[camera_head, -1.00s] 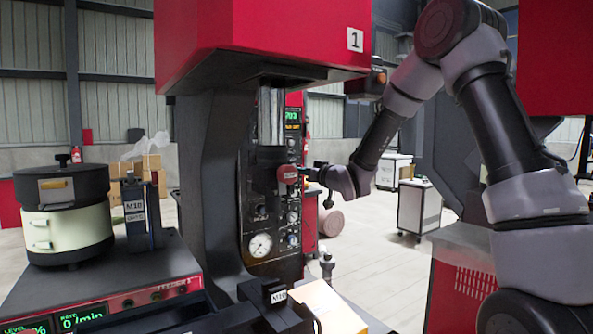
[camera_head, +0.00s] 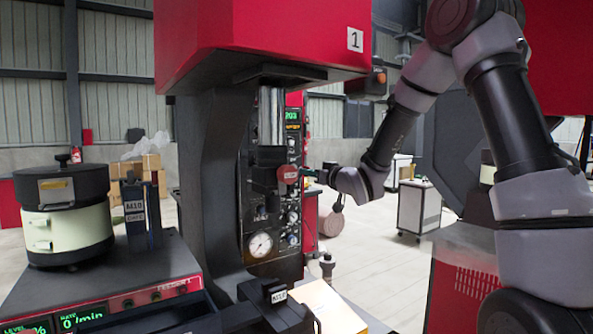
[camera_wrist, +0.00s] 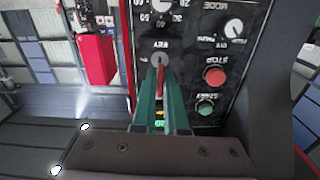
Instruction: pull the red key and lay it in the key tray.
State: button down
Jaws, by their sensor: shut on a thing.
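My gripper (camera_wrist: 160,78) is shut on the red key (camera_wrist: 160,84), a thin red bar between its two green fingers in the wrist view. The key points at a round grey key switch (camera_wrist: 157,58) on the black control panel. I cannot tell whether its tip is still inside the switch. In the head view my gripper (camera_head: 312,173) is beside the press panel, just right of a red round part (camera_head: 288,174). The key is too small to make out there. I cannot identify the key tray in either view.
The panel carries a red button (camera_wrist: 215,76), a green button (camera_wrist: 205,107) and knobs. A press with a red head (camera_head: 260,40) stands over it. A bowl feeder (camera_head: 63,210) is at left. A tan-topped box (camera_head: 330,305) sits low in front.

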jog(key=shift+s+d, duration=0.3)
jog(key=shift+s, duration=0.2)
